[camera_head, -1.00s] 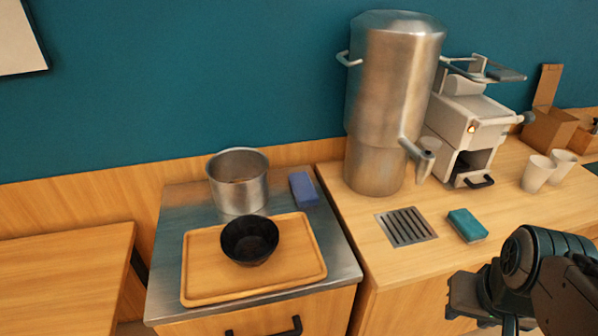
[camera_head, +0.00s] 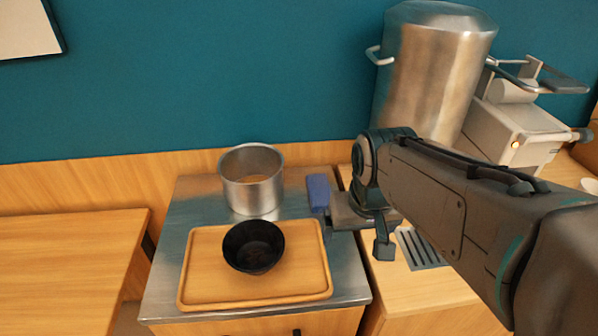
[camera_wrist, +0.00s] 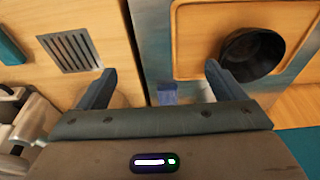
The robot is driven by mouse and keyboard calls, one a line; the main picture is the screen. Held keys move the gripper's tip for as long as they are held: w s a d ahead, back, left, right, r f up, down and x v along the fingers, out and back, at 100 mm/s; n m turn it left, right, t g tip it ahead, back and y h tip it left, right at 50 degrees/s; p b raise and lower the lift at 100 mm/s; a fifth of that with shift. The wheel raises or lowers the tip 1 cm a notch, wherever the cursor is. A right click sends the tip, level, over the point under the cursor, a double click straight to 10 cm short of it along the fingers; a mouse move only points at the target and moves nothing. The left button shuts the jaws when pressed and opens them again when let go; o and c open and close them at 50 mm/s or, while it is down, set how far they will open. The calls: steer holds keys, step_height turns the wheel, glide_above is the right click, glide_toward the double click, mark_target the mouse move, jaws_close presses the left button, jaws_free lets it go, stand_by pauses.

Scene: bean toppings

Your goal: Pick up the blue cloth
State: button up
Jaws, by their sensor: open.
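The blue cloth (camera_head: 318,193) is a small folded blue block on the steel counter, right of the metal pot. In the wrist view the blue cloth (camera_wrist: 167,93) shows between my fingers, partly hidden by the gripper body. My gripper (camera_head: 352,238) is just right of the cloth in the head view, above the gap between the counters. In the wrist view my gripper (camera_wrist: 160,80) has its two fingers spread wide apart, with nothing held between them.
A metal pot (camera_head: 251,193) stands left of the cloth. A black bowl (camera_head: 254,247) sits on a wooden tray (camera_head: 200,290) in front. A tall steel urn (camera_head: 425,80) stands at the back right. A teal cloth (camera_wrist: 10,48) lies near the drain grate (camera_wrist: 71,51).

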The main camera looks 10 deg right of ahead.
steer(key=w+r+g, duration=0.1)
steer(key=w+r, duration=0.1)
steer(key=w, duration=1.4)
steer(key=g+p, duration=0.2)
glide_above(320, 189)
step_height(320, 189, down, 8)
step_height(320, 189, down, 8)
steer(key=shift+s+d+r+p, duration=0.1)
steer(key=shift+s+p, duration=0.05)
steer(key=shift+p, duration=0.2)
steer(key=shift+f+p, duration=0.9)
steer(key=shift+f, duration=1.85)
steer(key=c, duration=1.1)
